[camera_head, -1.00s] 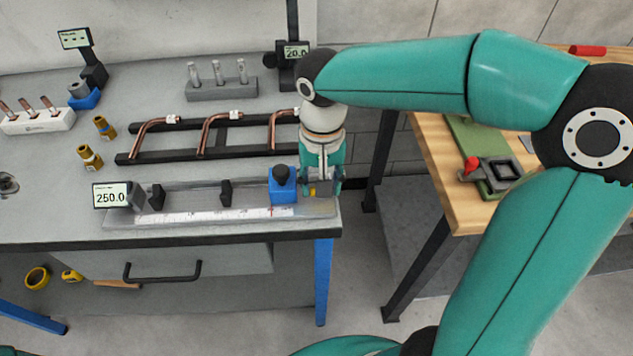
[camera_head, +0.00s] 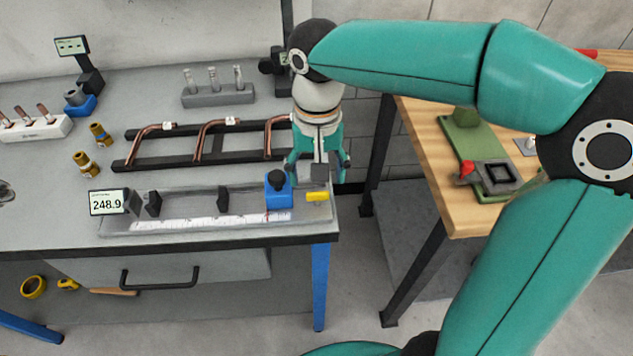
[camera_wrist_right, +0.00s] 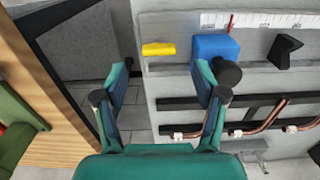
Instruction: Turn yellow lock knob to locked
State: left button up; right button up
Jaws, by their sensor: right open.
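The yellow lock knob (camera_head: 317,197) is a small bar at the right end of the measuring fixture (camera_head: 150,226), beside the blue block (camera_head: 279,196) with its black knob. It lies lengthwise, left to right, in the head view. In the right wrist view the yellow knob (camera_wrist_right: 159,49) lies beyond the fingertips, between their lines, with the blue block (camera_wrist_right: 214,45) close by. My right gripper (camera_head: 318,170) is open and empty, behind the knob and apart from it. Its fingers also show in the right wrist view (camera_wrist_right: 160,85). My left gripper is not in view.
A display (camera_head: 109,202) at the fixture's left end reads 248.9. A black rack (camera_head: 190,160) with bent copper tubes lies behind the fixture. A wooden table (camera_head: 430,130) with a green tool stands to the right, across a gap.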

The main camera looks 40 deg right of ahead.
aim_at(317, 192)
jog(key=shift+r, duration=1.7)
